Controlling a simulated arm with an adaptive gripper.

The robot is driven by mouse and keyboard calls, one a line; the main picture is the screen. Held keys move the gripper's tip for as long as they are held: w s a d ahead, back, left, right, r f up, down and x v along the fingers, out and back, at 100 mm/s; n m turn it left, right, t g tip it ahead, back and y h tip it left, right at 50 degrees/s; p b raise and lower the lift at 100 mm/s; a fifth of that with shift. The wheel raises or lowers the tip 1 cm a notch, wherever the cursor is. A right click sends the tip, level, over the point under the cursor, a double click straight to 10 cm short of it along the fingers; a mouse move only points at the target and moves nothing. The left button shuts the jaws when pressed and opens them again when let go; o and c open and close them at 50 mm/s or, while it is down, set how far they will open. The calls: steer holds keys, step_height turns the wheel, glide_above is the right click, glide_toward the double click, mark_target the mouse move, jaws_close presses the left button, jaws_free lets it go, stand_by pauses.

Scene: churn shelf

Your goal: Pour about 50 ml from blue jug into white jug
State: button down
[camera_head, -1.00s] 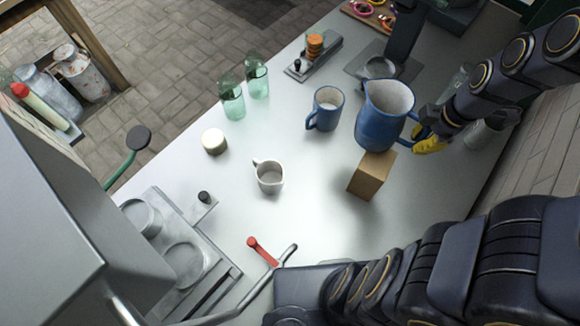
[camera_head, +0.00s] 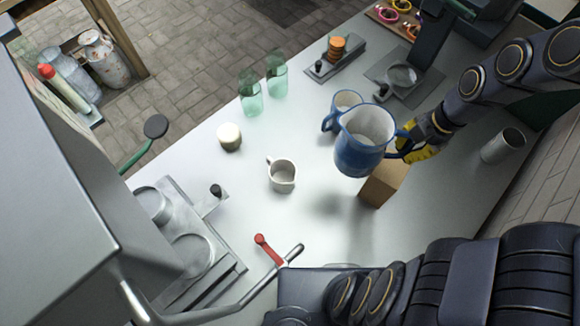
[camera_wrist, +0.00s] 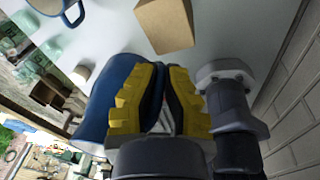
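The large blue jug (camera_head: 358,152) is in the air over the table in the head view, close to upright with its open mouth facing up. My gripper (camera_head: 412,150) is at its right side with yellow fingertips at the handle. In the wrist view my gripper (camera_wrist: 158,102) has its yellow fingers against the blue jug (camera_wrist: 103,100); the handle between them is mostly hidden. The small white jug (camera_head: 282,176) stands upright on the table, to the left of and lower than the blue jug in the picture. Its contents cannot be made out.
A blue mug (camera_head: 345,103) stands partly behind the blue jug. A cardboard-brown block (camera_head: 382,185) stands just below my gripper. Green glasses (camera_head: 250,98), a white candle-like cylinder (camera_head: 229,137) and a red-handled lever (camera_head: 268,249) are around. The table between the white jug and block is clear.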

steer(key=shift+w+d+f+n, duration=0.15)
steer(key=shift+w+d+n, duration=0.1)
steer(key=shift+w+n, duration=0.4)
steer(key=shift+a, duration=0.15)
